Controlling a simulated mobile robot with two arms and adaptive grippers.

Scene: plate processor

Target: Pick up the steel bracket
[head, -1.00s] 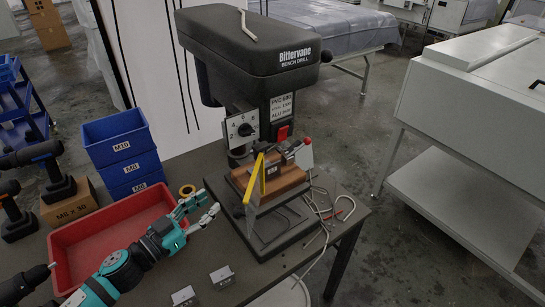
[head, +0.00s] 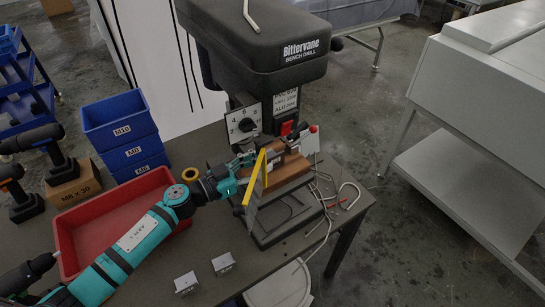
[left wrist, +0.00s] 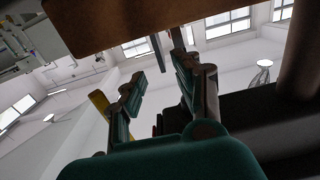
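Two small steel brackets lie on the bench in the head view: one bracket (head: 186,283) near the front and another bracket (head: 223,263) just right of it. My left gripper (head: 246,163) is away from both, at the bench drill's work area, beside the yellow-edged guard (head: 254,178) and the brown wooden block (head: 288,168). In the left wrist view, my left gripper (left wrist: 158,82) has its two fingers apart, below a brown block (left wrist: 130,20). Narrow dark metal pieces show just beyond the fingertips; I cannot tell whether they belong to a bracket. My right gripper is not seen.
The black bench drill (head: 260,40) stands over the work area. A red tray (head: 105,225) lies under my left arm, with blue bins (head: 122,132) behind it. A tape ring (head: 190,174) and cordless drills (head: 38,150) are nearby. Bent rods (head: 335,200) lie at right.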

